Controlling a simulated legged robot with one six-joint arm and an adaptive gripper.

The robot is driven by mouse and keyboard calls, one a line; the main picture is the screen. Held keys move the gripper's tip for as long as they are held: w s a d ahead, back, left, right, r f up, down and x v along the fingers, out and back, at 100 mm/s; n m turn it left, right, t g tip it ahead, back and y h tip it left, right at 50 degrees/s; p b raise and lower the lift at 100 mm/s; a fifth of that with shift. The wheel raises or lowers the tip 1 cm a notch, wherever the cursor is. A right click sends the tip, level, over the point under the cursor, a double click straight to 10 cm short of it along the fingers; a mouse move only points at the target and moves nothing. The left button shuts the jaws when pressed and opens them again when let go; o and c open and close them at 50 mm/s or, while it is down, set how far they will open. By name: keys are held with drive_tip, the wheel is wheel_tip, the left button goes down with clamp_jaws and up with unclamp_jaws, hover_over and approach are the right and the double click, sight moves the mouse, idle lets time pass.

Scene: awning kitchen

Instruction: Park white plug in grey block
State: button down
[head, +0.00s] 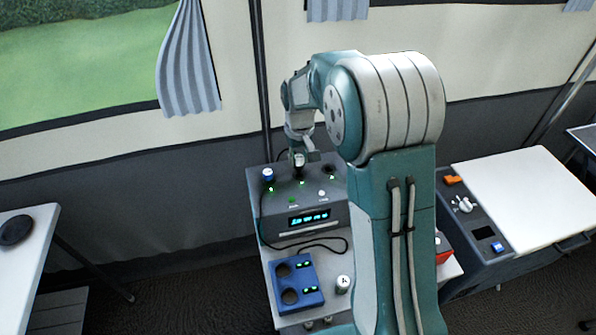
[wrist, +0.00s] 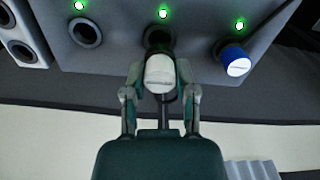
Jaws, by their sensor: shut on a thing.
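The white plug (wrist: 160,72) is between the two fingers of my gripper (wrist: 161,98), which is shut on it. It is at the middle socket (wrist: 158,38) of a dark grey panel box (wrist: 115,55); I cannot tell how deep it sits. In the head view my gripper (head: 300,160) is over the top of this box (head: 275,205). A light grey block (wrist: 37,55) with round dark holes shows at the upper left of the wrist view. My arm may hide it in the head view.
A blue plug (wrist: 234,61) stands in one outer socket; the other outer socket (wrist: 85,33) is empty. Green lights glow beside all three. In front lie a cable (head: 320,241), a blue two-hole block (head: 295,283) and a white capped cylinder (head: 342,284). A white-topped counter (head: 530,195) stands right.

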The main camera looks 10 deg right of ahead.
sight(303, 156)
drive_tip(key=shift+r, duration=0.25)
drive_tip(key=r, duration=0.1)
drive_tip(key=d+r, duration=0.1)
drive_tip(key=shift+r, duration=0.3)
drive_tip(key=d+f, duration=0.1)
drive_tip(key=d, duration=0.4)
drive_tip(key=s+d, duration=0.1)
drive_tip(key=d, duration=0.5)
drive_tip(key=d+f, duration=0.1)
drive_tip(key=d, duration=0.5)
drive_tip(key=shift+s+d+f, duration=0.15)
drive_tip(key=shift+s+f, duration=0.15)
drive_tip(key=shift+s, duration=0.05)
drive_tip(key=shift+f, duration=0.35)
drive_tip(key=shift+f, duration=1.65)
idle(0.9)
drive_tip(key=shift+c, duration=1.6)
unclamp_jaws()
